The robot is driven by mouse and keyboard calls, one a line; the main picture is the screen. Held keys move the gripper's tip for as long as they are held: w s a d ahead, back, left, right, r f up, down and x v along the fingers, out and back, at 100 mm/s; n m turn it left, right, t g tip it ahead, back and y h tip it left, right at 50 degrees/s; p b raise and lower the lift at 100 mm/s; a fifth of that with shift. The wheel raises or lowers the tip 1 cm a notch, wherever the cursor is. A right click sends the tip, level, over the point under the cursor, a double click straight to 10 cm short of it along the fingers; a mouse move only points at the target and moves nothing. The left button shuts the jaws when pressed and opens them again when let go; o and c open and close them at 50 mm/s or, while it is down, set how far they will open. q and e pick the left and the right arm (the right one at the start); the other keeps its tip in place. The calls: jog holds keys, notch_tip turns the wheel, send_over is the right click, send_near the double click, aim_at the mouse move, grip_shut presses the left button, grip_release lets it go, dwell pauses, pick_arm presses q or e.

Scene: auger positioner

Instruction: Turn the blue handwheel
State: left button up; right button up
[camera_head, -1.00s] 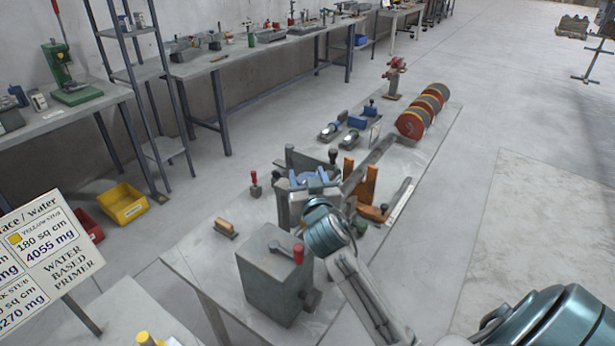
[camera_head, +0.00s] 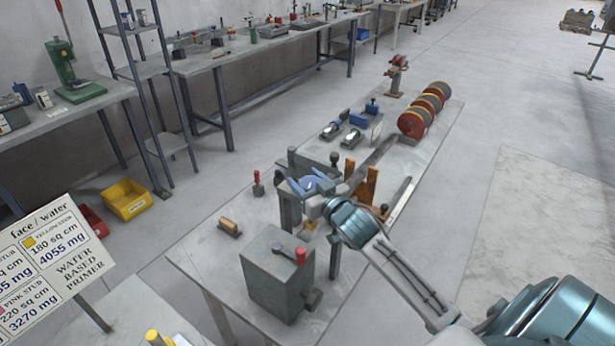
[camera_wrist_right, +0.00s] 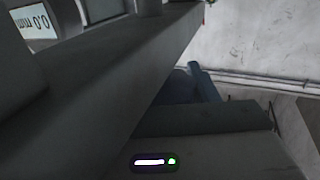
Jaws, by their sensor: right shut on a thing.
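The blue handwheel (camera_head: 309,184) is on a grey fixture in the middle of the long bench. My right arm reaches in from the lower right, and my right gripper (camera_head: 303,190) is at the wheel, shut on it. The exact grip on the rim is small and partly hidden. In the right wrist view, a blue part of the wheel (camera_wrist_right: 204,84) shows beyond large, dark grey gripper parts. A readout marked in mm (camera_wrist_right: 32,22) is at the upper left there. My left gripper is not in view.
A grey box with a red-knobbed lever (camera_head: 278,277) stands on the near bench, close below my right wrist. Orange-brown uprights (camera_head: 371,184) stand just right of the wheel. A red-handled tool (camera_head: 257,184) and a wooden-topped block (camera_head: 229,227) lie left. The floor at right is open.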

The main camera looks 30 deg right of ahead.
jog(key=shift+a+n+y, duration=0.1)
jog(key=shift+n+y, duration=0.7)
jog(key=shift+y, duration=0.3)
jog(key=o, duration=1)
jog(key=shift+c, duration=0.2)
jog(key=shift+s, duration=0.1)
jog(key=s, duration=0.3)
jog(key=s+d, duration=0.1)
jog(key=s, duration=0.5)
jog(key=shift+d, duration=0.2)
jog(key=shift+s+d, duration=0.1)
jog(key=shift+s, duration=0.65)
